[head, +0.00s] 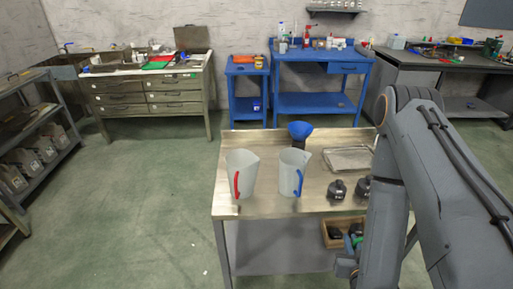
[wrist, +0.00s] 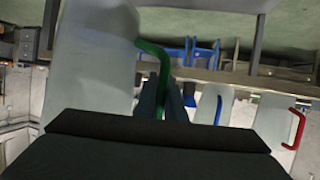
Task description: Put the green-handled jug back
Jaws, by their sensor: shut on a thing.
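In the wrist view, which looks upside down, a pale translucent jug with a green handle (wrist: 93,55) is close at the left. Its green handle (wrist: 153,48) runs down between the dark fingers of my gripper (wrist: 161,100), which is shut on it. The jug's lower part in the picture is hidden behind the dark gripper body.
A red-handled jug (head: 242,172) and a blue-handled jug (head: 291,172) stand upright on the steel table (head: 262,207). Behind them is a blue funnel (head: 300,130). A metal tray (head: 348,158) and dark pots (head: 337,190) are to the right. Floor at left is clear.

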